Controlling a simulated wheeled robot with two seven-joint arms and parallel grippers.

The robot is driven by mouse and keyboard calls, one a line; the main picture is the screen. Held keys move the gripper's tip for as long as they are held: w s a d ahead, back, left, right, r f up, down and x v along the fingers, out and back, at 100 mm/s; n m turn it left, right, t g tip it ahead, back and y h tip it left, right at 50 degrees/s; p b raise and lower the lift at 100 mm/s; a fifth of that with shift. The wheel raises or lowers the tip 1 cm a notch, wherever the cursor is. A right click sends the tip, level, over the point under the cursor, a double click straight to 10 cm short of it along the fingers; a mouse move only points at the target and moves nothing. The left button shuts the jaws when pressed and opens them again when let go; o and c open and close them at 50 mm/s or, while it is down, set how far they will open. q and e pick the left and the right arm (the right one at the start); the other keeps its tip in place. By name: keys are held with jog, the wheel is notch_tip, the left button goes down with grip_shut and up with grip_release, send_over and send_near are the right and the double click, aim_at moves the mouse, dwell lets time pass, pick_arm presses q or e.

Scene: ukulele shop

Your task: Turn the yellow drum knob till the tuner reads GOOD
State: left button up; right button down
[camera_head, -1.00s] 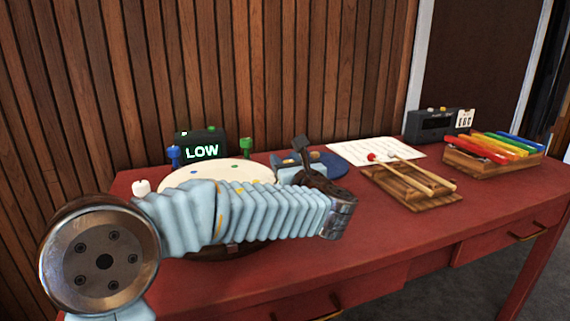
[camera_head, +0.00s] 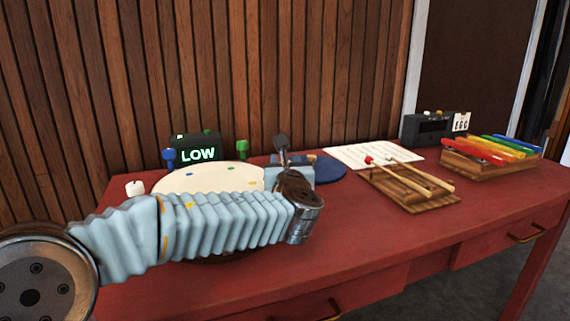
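The tuner (camera_head: 198,154) is a dark box behind the drum, and its green letters read LOW. The drum (camera_head: 212,177) has a cream skin with small coloured dots; my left arm hides its front. A blue knob (camera_head: 169,157), a green knob (camera_head: 242,149) and a white knob (camera_head: 135,188) stand around its rim. I cannot make out a yellow knob; my arm may cover it. My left gripper (camera_head: 282,147) is at the drum's right side, with a dark finger pointing up. Its opening and any contact are hidden. My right gripper is out of view.
On the red table (camera_head: 370,230), a blue round pad (camera_head: 330,169) lies behind my gripper. To the right are a paper sheet (camera_head: 355,156), mallets on a wooden stand (camera_head: 412,195), a coloured xylophone (camera_head: 490,160) and a dark clock-like box (camera_head: 430,130). The front right is clear.

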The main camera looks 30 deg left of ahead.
pick_arm(q)
jog(key=o, duration=0.9)
jog(key=shift+o, duration=0.2)
jog(key=b+v, duration=0.1)
jog(key=v, duration=1.3)
jog(key=shift+w, duration=0.1)
